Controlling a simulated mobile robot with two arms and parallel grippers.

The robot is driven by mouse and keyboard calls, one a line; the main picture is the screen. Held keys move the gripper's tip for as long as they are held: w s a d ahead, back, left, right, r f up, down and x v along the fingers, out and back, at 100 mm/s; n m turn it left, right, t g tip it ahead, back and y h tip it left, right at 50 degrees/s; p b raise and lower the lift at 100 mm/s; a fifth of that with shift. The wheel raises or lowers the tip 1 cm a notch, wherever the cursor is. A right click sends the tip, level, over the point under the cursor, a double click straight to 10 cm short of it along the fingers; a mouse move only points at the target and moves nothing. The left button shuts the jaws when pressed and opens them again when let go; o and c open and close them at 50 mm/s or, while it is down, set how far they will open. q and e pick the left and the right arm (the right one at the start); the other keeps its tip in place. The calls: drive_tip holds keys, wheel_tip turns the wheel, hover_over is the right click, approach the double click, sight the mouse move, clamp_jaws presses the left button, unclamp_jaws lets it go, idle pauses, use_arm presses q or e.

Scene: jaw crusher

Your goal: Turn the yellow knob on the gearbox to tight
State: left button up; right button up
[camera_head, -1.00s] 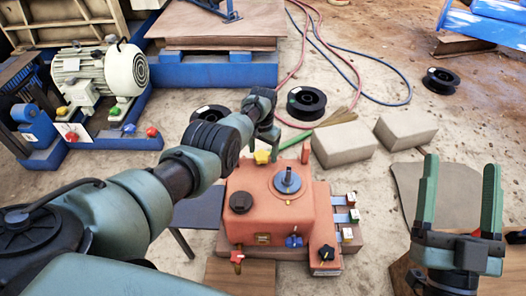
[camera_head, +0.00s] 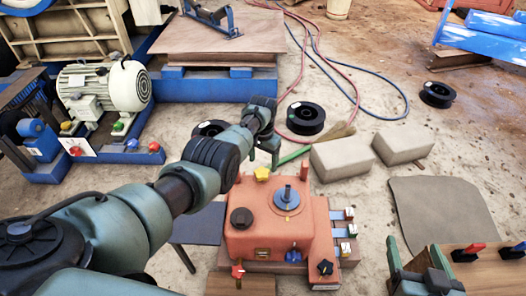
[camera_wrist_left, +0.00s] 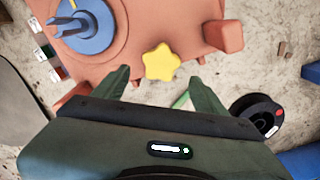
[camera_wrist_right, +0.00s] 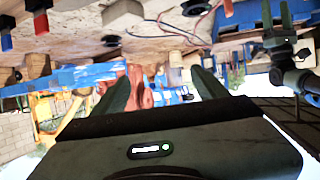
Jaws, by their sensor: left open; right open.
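The orange gearbox (camera_head: 255,235) stands on the ground in the middle of the head view. Its yellow star-shaped knob (camera_head: 262,173) is on the far edge of the housing. My left gripper (camera_head: 266,152) is open, just beyond the knob in that view. In the left wrist view the knob (camera_wrist_left: 161,63) shows between the two spread fingers, with visible gaps on both sides; contact is not seen. My right gripper (camera_head: 415,262) is open and empty at the lower right, away from the gearbox. The knob's tight mark cannot be made out.
The gearbox also carries a blue dial (camera_head: 287,199), a black cap (camera_head: 241,218), a blue knob (camera_head: 295,255) and side switches. Two grey blocks (camera_head: 341,158) lie behind it to the right. A wooden board with levers (camera_head: 475,275) is near my right gripper.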

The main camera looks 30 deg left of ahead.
sight(263, 170)
use_arm(q)
wheel_tip(263, 170, up, 3)
drive_tip(key=shift+f+p, duration=0.1)
drive_tip(key=shift+p, duration=0.85)
use_arm(e)
drive_tip(key=s+d+f+g+h, duration=0.1)
drive_tip(key=s+d+f+g, duration=0.2)
drive_tip(key=s+f+g, duration=0.3)
drive_tip(key=shift+s+d+f+h, duration=0.25)
drive_tip(key=shift+s+f+h, duration=0.15)
drive_tip(key=shift+s+f, duration=0.8)
drive_tip(key=shift+s+r, duration=0.2)
drive_tip(key=shift+s, duration=0.05)
